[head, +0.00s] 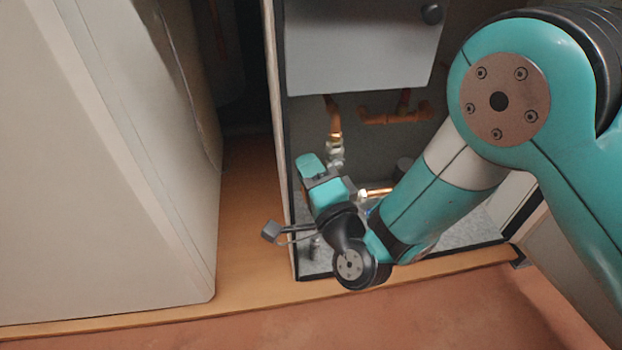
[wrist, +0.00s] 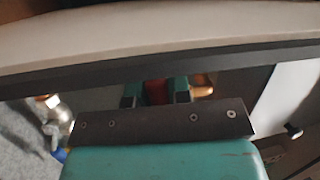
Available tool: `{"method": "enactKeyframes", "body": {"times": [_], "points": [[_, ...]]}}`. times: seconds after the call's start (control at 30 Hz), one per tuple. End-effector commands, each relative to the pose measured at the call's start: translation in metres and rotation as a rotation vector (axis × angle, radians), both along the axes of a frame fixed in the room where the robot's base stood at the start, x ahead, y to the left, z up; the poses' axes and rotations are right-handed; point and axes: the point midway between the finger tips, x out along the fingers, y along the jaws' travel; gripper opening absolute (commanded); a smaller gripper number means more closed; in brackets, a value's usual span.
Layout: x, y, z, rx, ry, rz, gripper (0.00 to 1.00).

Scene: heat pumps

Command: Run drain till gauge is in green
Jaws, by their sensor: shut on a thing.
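My gripper (wrist: 156,98) shows in the wrist view with its two teal fingers on either side of a red part (wrist: 157,91), shut on it. The red part looks like a valve handle, but most of it is hidden behind the gripper's dark plate. In the head view my gripper (head: 318,176) is inside the open cabinet, low at its left side, just below a metal valve fitting (head: 335,152) on a copper pipe. The red part is hidden there. I cannot make out a gauge or its green band in either view.
A grey box (head: 360,45) with a black knob (head: 432,13) hangs above my gripper. Copper pipes (head: 395,114) run behind my arm. A fitting with a blue handle (wrist: 60,154) is at the wrist view's left. A large pale casing (head: 100,190) stands left of the cabinet.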

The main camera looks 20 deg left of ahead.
Motion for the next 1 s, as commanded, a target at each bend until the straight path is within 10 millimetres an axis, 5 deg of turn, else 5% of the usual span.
{"method": "enactKeyframes", "body": {"times": [0.8,0.83,0.9,1.0], "points": [[-0.001,0.0011,0.0074,0.116,0.072,0.004,0.0],[-0.001,0.0011,0.0075,0.116,0.072,0.004,0.25],[-0.0009,0.0009,0.0074,0.115,0.072,0.004,0.41],[-0.0005,0.0003,0.0073,0.114,0.07,0.002,0.43]]}}
